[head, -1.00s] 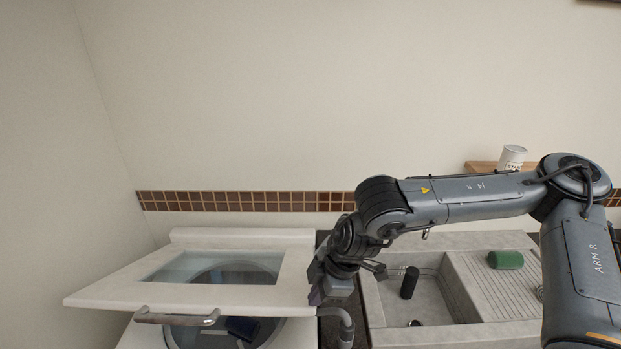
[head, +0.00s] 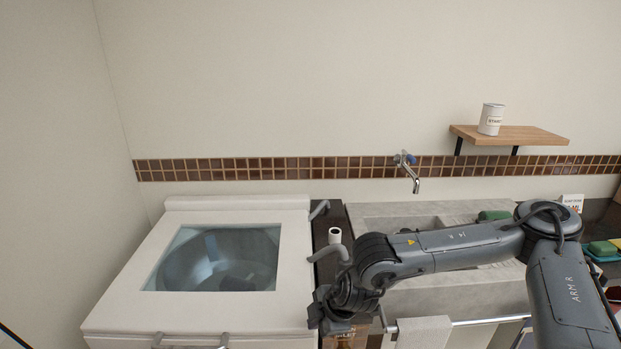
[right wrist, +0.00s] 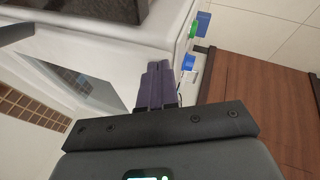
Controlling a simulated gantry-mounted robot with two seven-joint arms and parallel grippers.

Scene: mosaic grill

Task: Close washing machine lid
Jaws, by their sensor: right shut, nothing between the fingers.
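The white washing machine (head: 125,315) stands at the left in the head view. Its white lid (head: 292,255), with a glass window (head: 215,262), lies down flat over the top, and the drum shows through the glass. A metal handle (head: 190,342) shows at the front edge, partly cut off by the picture. My right gripper (head: 318,310) is at the lid's front right corner. Its purple fingers (right wrist: 155,85) are shut and empty in the right wrist view, close to the white machine; I cannot tell whether they touch it. My left gripper is not in view.
A stone sink (head: 390,215) with a faucet (head: 410,170) stands right of the machine. A grey pipe (head: 338,245) rises in the gap between them. A towel (head: 422,332) hangs on a front rail. A wooden shelf (head: 525,134) holds a white can (head: 491,118).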

